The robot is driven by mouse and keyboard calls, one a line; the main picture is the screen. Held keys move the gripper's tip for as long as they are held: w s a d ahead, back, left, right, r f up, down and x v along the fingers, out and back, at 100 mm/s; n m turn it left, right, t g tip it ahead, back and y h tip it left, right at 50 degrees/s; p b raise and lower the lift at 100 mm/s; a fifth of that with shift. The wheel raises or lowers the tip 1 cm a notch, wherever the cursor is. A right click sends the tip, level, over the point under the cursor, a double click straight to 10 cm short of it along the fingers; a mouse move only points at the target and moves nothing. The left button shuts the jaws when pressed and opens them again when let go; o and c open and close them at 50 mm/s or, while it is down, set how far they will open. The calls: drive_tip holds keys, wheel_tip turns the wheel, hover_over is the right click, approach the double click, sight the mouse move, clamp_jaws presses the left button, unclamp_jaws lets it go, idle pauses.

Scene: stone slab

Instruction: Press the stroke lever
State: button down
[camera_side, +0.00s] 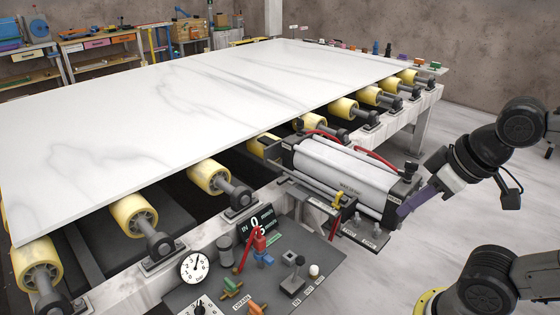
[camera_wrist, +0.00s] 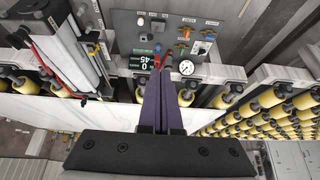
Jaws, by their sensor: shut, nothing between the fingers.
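A grey control panel (camera_side: 215,293) carries several small controls. A dark grey lever (camera_side: 292,263) stands upright on a square base there, beside a white button (camera_side: 314,270); the base also shows in the wrist view (camera_wrist: 158,25). A red-handled lever (camera_side: 248,247) is tilted on a blue body by the black display; it appears in the wrist view (camera_wrist: 167,61) just past my fingertips. I cannot read which one is labelled stroke. My gripper (camera_side: 403,210), with purple fingers, is shut and empty by the right end of the white cylinder (camera_side: 345,180), apart from the panel levers.
Green (camera_side: 231,287) and orange (camera_side: 254,307) handles, a round gauge (camera_side: 194,267) and a knob (camera_side: 201,307) crowd the panel. A white stone slab (camera_side: 200,90) lies on yellow rollers (camera_side: 209,175). The cylinder and its hoses stand between my gripper and the slab.

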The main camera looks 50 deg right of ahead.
drive_tip(key=w+d+r+m+t, duration=0.1)
drive_tip(key=w+r+m, duration=0.1)
drive_tip(key=w+m, duration=0.3)
drive_tip(key=w+r+m, duration=0.3)
drive_tip(key=w+m, duration=0.1)
drive_tip(key=w, duration=0.4)
drive_tip(key=w+d+f+m+g, duration=0.1)
drive_tip(key=w+d+f+m, duration=0.3)
drive_tip(key=w+f, duration=0.6)
drive_tip(key=w+d+f+m+g, duration=0.35)
drive_tip(key=w+f, duration=0.45)
drive_tip(key=f, duration=0.5)
drive_tip(key=s+d+f+g, duration=0.1)
drive_tip(key=s+f, duration=0.1)
drive_tip(key=f, duration=0.4)
drive_tip(key=s+d+f+m+g, duration=0.1)
drive_tip(key=f, duration=0.6)
drive_tip(key=shift+s+d+f, duration=0.3)
drive_tip(key=shift+s+d, duration=0.05)
drive_tip(key=shift+s, duration=0.05)
